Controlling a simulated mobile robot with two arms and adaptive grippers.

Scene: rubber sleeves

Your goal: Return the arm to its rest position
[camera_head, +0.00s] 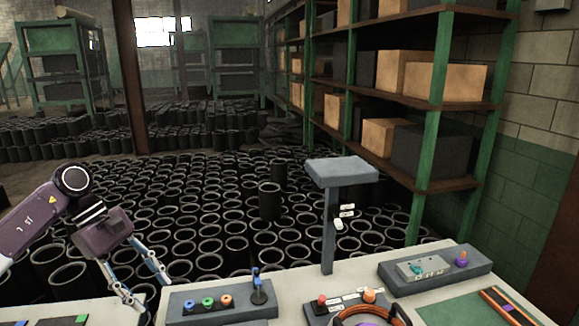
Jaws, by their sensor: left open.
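My left arm comes in from the left. Its gripper (146,290) points down, open, with two slim bluish-grey fingers apart and nothing visible between them. The fingertips are at the left part of the workbench, by the gap left of a dark grey block with coloured rings. I cannot tell whether they touch the bench. My right arm and right gripper are not in view.
The light workbench (300,283) carries a grey block (180,303) with coloured rings, a grey T-shaped stand (328,225), a console (435,270) at right and a green mat (455,308). Behind are many black rubber sleeves (236,225) and a shelf rack (428,150) with boxes.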

